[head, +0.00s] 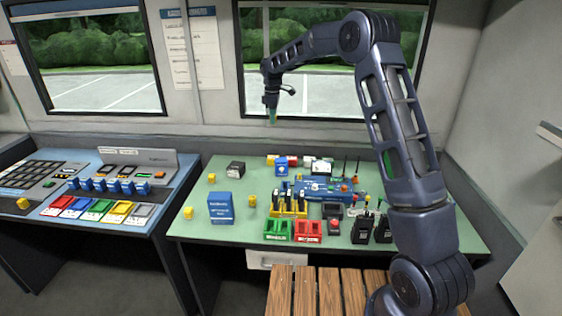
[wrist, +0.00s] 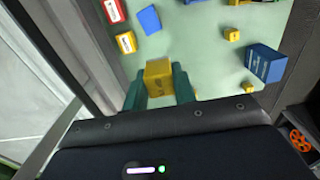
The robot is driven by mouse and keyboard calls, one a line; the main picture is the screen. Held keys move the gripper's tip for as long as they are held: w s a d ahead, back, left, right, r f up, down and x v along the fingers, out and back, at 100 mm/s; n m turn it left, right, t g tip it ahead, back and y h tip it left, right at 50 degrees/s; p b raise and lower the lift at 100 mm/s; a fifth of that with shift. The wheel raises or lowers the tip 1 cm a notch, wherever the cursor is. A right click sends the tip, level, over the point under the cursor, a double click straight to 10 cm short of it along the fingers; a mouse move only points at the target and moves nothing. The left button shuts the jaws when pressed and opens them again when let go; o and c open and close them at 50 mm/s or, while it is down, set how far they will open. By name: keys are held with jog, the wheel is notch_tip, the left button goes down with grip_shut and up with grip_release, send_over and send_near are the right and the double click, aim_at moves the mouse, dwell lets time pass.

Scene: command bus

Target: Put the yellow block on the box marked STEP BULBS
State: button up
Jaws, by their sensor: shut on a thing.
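My gripper (wrist: 158,84) is shut on a yellow block (wrist: 158,72), which sits between its green fingers in the wrist view. In the head view my gripper (head: 272,117) is high above the back of the green table, in front of the window. The block cannot be made out there. Small labelled boxes stand at the table's back: a red and white one (wrist: 114,11) and a yellow and white one (wrist: 125,43). A blue box (wrist: 149,19) is beside them. The lettering is too small to read, so I cannot tell which is marked STEP BULBS.
Other yellow blocks (head: 211,178) (head: 188,212) (head: 252,200) are on the table's left part. A large blue box (head: 222,208) stands among them. A black box (head: 235,168) is behind. Radios (head: 362,229) and red and green trays (head: 307,231) crowd the front right.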

aim_at(281, 160)
jog(key=d+f, duration=0.1)
jog(key=f, duration=0.5)
jog(key=w+d+f, duration=0.1)
jog(key=f, duration=0.5)
jog(key=w+d+f, duration=0.1)
jog(key=f, duration=0.6)
jog(key=shift+d, duration=0.15)
jog(key=o, duration=1)
jog(key=shift+f, duration=0.1)
